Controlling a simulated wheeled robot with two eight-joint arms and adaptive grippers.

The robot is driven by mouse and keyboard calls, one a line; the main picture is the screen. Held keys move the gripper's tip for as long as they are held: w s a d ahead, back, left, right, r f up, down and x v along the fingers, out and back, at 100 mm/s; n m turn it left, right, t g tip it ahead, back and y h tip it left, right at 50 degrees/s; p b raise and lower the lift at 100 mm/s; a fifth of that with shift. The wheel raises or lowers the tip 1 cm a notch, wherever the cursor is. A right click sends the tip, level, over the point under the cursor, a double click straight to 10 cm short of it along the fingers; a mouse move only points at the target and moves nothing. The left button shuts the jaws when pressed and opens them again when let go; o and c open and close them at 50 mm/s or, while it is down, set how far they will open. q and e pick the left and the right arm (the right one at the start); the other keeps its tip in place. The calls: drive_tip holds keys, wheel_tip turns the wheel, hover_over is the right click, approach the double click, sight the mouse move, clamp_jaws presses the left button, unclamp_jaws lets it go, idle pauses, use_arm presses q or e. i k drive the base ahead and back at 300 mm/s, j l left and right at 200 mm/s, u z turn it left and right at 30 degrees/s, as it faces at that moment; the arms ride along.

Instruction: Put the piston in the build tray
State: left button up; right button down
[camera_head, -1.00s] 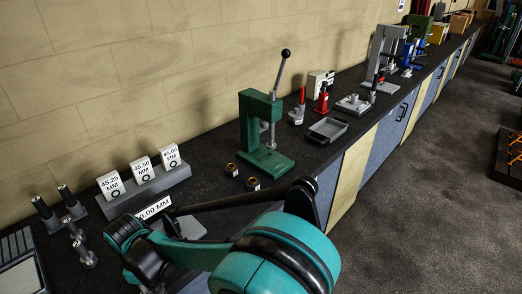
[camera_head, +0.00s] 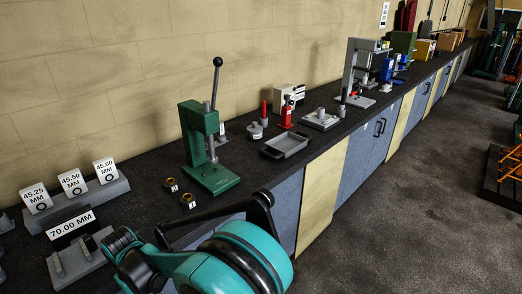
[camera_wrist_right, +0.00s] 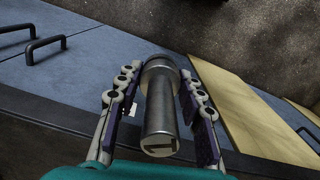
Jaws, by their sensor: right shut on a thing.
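The piston (camera_wrist_right: 160,110) is a grey metal cylinder with a wider far part and a narrower near part, its near end face marked. My right gripper (camera_wrist_right: 158,84) is shut on it in the right wrist view, one finger on each side. The build tray seems to be the shallow grey tray (camera_head: 286,145) at the bench's front edge in the head view; it looks empty. My teal and black arm fills the bottom of the head view, but I cannot make out its jaws or the piston there. My left gripper is not in view.
A green arbor press (camera_head: 205,150) with a raised lever stands left of the tray, with two small rings (camera_head: 187,200) in front. A red bottle jack (camera_head: 287,115) stands behind the tray, and a grey plate fixture (camera_head: 320,121) is to its right. Open floor (camera_head: 400,220) lies right of the bench.

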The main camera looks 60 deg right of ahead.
sight(281, 149)
drive_tip(key=k+l, duration=0.1)
drive_tip(key=l, duration=0.9)
drive_tip(key=k+l+z, duration=0.1)
drive_tip(key=l, duration=0.9)
drive_tip(key=k+l, duration=0.1)
drive_tip(key=l, duration=0.9)
drive_tip(key=z, duration=0.05)
